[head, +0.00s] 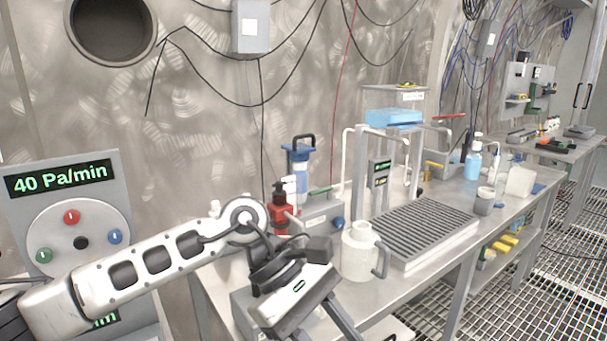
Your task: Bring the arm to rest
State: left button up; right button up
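My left arm (150,265) comes in from the left, with its joint in front of the bench. My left gripper (325,322) points down toward the lower edge of the picture, over the near end of the bench. My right arm and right gripper are not in view.
A steel bench (425,270) runs back to the right. Near the gripper stand a white jug (360,252), a red bottle (280,212) and a slatted grey tray (428,232). A panel reading 40 Pa/min (62,178) stands left. Grated floor (565,260) lies clear at right.

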pick_arm(q)
jog(key=s+d+r+n+g+h, duration=0.2)
jog(key=s+d+r+n+h, duration=0.3)
jog(key=d+n+h, duration=0.35)
jog(key=w+a+n+t+h, duration=0.35)
jog(key=n+t, duration=0.45)
jog(key=n, duration=0.3)
jog(key=w+a+n+t+h, duration=0.2)
jog(key=a+n+t, duration=0.2)
jog(key=n+t, duration=0.55)
jog(key=w+a+f+n+t+y, duration=0.3)
jog(key=a+f+n+t+y, duration=0.5)
jog(key=n, duration=0.9)
jog(key=s+a+f+n+g+y, duration=0.4)
jog(key=s+a+f+n+y, duration=0.1)
jog(key=f, duration=0.5)
jog(key=s+a+f+n+g+y, duration=0.4)
jog(key=s+f+n, duration=0.4)
jog(key=f+n, duration=0.2)
jog(key=shift+a+f+y, duration=0.6)
jog(key=shift+a, duration=0.25)
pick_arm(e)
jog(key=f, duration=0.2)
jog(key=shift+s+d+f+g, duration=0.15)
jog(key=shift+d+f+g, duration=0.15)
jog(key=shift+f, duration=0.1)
pick_arm(q)
jog(key=shift+g, duration=0.25)
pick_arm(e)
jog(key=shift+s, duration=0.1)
